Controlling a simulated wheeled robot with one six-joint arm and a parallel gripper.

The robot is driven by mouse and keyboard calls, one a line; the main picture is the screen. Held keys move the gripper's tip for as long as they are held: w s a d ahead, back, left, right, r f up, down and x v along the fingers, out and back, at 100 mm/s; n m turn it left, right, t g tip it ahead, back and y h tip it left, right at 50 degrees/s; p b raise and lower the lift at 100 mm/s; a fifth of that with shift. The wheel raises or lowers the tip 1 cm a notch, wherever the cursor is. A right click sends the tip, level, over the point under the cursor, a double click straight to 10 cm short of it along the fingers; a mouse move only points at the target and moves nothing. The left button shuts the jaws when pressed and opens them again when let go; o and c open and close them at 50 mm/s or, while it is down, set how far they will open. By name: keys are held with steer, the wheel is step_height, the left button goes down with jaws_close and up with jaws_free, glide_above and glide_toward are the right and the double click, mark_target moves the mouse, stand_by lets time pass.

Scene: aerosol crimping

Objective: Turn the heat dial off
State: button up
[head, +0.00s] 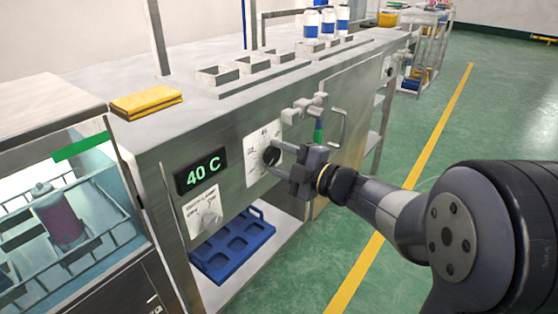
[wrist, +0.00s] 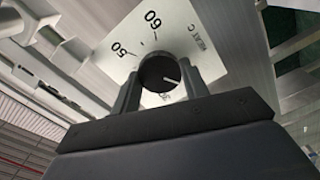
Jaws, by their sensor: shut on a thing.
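The heat dial is a round black knob (head: 271,156) on a white scale plate (head: 252,172) on the front of the steel bench. My gripper (head: 276,159) reaches it from the right, with its fingers shut on the knob. In the wrist view the knob (wrist: 159,73) sits between the two fingers (wrist: 163,85). The lower part of the scale is hidden by my gripper. A display (head: 201,171) to the left reads 40 C in green.
A glass-fronted bath (head: 75,215) stands at left. A blue tray (head: 235,245) lies on the lower shelf. A pipe handle (head: 338,128) sticks out right of my gripper.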

steer(key=shift+f, duration=0.1)
steer(key=o, duration=1)
steer(key=shift+c, duration=0.2)
steer(key=shift+s+d, duration=0.1)
steer(key=p+v, duration=0.3)
steer(key=v, duration=0.7)
steer(key=shift+s+d, duration=0.2)
steer(key=b+x, duration=0.3)
steer(key=x, duration=0.8)
steer(key=shift+d, duration=0.1)
